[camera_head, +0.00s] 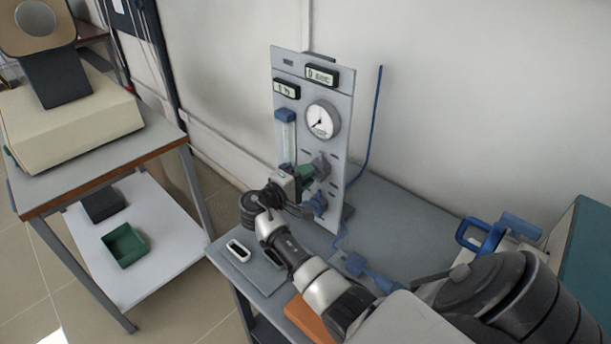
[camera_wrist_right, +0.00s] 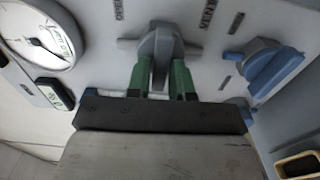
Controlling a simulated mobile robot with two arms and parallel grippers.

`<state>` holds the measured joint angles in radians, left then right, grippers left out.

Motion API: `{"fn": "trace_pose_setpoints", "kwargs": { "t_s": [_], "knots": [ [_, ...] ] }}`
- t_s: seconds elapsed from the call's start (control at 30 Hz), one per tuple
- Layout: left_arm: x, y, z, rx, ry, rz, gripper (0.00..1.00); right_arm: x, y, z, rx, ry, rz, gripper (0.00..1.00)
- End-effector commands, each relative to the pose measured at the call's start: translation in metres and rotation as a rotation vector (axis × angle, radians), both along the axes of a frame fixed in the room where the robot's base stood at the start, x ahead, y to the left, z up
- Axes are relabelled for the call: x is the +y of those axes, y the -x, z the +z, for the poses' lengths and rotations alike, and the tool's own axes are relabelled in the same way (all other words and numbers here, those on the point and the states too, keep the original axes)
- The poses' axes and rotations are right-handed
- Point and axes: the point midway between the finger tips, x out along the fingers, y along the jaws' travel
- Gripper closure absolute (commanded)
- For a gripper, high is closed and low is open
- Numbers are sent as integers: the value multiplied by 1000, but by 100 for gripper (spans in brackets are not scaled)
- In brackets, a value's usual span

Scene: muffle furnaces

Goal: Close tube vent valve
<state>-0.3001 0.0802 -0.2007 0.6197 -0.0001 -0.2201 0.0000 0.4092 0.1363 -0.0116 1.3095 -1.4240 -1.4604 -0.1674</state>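The instrument panel (camera_head: 346,109) stands upright on the grey table. It carries a grey valve knob (camera_head: 321,166), which also shows in the right wrist view (camera_wrist_right: 161,42) with a raised handle and small printed labels to either side. A blue valve knob (camera_head: 316,205) sits below it, and in the wrist view it is to the right (camera_wrist_right: 268,66). My right gripper (camera_head: 308,173) is at the panel. In the wrist view its green fingers (camera_wrist_right: 160,82) lie close on both sides of the grey knob's handle. My left gripper is out of view.
A round gauge (camera_head: 323,119) and a flow tube (camera_head: 286,138) are on the panel near the grey knob. Blue tubing (camera_head: 375,125) rises behind it. An orange block (camera_head: 306,318) lies on the table's front part. A furnace (camera_head: 72,120) stands on another table at left.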

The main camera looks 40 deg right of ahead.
Motion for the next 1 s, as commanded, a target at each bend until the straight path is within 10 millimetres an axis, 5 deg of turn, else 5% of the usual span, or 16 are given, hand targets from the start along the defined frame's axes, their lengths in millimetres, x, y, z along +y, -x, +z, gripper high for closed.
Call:
{"fn": "trace_pose_setpoints", "kwargs": {
  "t_s": [0.13, 0.47, 1.0],
  "knots": [
    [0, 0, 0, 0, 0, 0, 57, 0, 0, 0, -1, 0, -1, 58],
    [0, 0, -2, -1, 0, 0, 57, 5, 0, -2, -3, -1, 0, 58],
    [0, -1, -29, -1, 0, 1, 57, 98, 8, -2, -2, -1, 1, 58]
  ]
}}
